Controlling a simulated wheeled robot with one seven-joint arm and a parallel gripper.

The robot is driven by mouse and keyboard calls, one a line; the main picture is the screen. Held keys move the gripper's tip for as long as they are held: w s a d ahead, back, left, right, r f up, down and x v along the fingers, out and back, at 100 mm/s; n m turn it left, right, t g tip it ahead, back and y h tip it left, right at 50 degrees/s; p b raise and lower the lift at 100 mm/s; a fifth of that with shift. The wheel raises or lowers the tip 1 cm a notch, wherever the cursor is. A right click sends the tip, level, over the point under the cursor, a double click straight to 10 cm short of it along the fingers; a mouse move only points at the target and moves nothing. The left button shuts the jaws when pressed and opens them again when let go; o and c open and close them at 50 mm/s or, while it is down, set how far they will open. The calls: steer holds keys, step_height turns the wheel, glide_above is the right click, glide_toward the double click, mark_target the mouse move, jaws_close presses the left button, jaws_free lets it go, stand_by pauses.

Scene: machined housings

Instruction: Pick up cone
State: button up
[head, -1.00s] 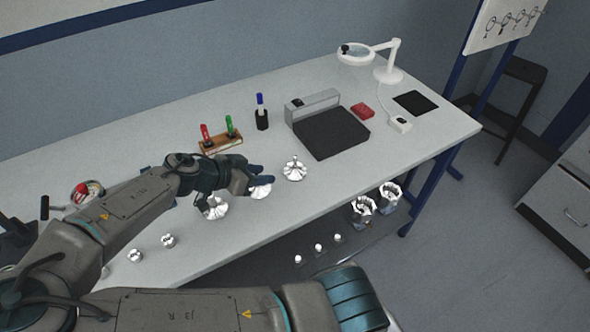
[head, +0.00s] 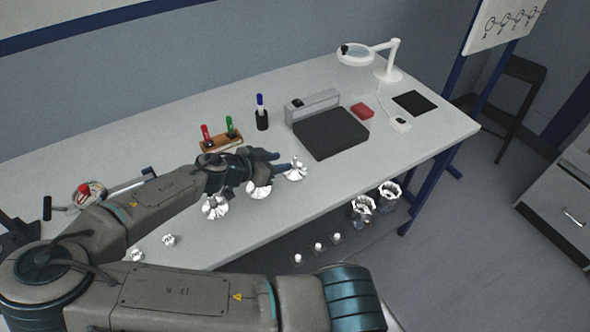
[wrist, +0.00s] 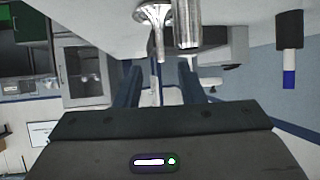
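Three shiny silver flared parts stand in a row on the bench: a left one (head: 215,208), a middle one (head: 259,191) and a right one (head: 297,172). Which of them is the cone is not clear. My gripper (head: 282,162) is low over the bench, its fingertips beside the right part. I cannot tell whether they touch it. In the wrist view, which is upside down, my gripper (wrist: 160,72) has its two fingers apart. A flared silver part with a thin stem (wrist: 158,40) shows ahead of the gap, next to a metallic cylinder (wrist: 187,25).
The dark-topped device (head: 330,133) stands behind and right of my gripper. A marker cup (head: 262,120) and a wooden marker stand (head: 221,143) are behind it. Small silver parts (head: 169,240) lie near the front edge. The bench's right front is clear.

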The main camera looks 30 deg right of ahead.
mark_target(290, 174)
steer(key=p+x, duration=0.1)
steer(key=x, duration=0.2)
steer(key=shift+w+d+r, duration=0.1)
steer(key=shift+d, duration=0.2)
steer(key=shift+w+d+f, duration=0.15)
steer(key=shift+d+f, duration=0.3)
steer(key=shift+d, duration=0.1)
jaws_close()
